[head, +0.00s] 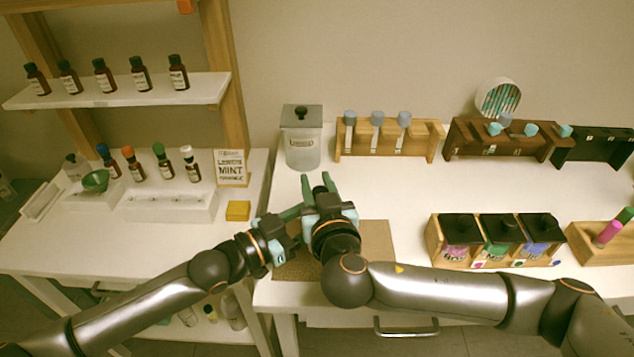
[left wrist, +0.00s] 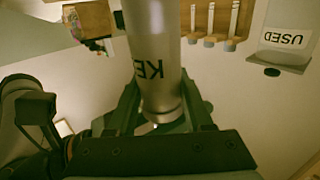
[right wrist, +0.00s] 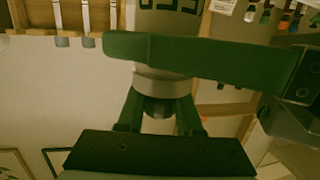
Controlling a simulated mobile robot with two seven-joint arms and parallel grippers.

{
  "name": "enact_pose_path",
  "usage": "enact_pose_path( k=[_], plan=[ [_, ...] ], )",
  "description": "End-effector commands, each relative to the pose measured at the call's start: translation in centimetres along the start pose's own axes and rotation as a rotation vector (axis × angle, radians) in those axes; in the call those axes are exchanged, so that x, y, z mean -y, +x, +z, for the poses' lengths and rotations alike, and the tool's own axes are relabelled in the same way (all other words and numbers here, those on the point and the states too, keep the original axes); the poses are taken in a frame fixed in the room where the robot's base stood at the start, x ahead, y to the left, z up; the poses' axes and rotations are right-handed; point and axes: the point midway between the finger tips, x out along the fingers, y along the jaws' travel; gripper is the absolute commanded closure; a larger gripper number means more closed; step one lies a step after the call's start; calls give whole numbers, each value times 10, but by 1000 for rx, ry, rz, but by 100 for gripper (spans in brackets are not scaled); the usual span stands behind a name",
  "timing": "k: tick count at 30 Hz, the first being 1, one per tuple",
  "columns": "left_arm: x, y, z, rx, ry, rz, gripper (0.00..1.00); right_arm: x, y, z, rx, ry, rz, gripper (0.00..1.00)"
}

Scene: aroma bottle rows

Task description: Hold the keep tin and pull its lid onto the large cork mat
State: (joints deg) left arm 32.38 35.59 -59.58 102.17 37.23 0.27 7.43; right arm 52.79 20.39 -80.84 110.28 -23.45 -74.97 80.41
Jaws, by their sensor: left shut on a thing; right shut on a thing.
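The keep tin (left wrist: 152,48) is a pale metal cylinder with "KE" lettering, seen upside down in the left wrist view. My left gripper (head: 290,214) is shut on its body. In the right wrist view the tin's lid (right wrist: 165,82) is a pale band with a dark knob (right wrist: 158,107). My right gripper (head: 318,184) is shut on the lid's knob end. The lid looks still against the tin. A green left finger crosses in front of the tin there. In the head view my grippers hide the tin. The large cork mat (head: 377,245) lies below, partly covered by my arms.
A labelled canister (head: 303,148) stands just behind my grippers. Wooden racks (head: 390,145) line the back. A box with black-lidded bins (head: 495,238) and a wooden holder (head: 600,245) stand right. A side table with bottles, a sign and a yellow block (head: 238,210) is left.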

Motion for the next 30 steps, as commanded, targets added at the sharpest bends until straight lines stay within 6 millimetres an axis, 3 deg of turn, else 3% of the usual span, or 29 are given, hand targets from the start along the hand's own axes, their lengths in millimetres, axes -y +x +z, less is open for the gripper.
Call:
enact_pose_path(
  k=[30],
  plan=[
    [0,0,1,2,1,-1,100,0,-3,-22,0,0,1,100]
  ],
)
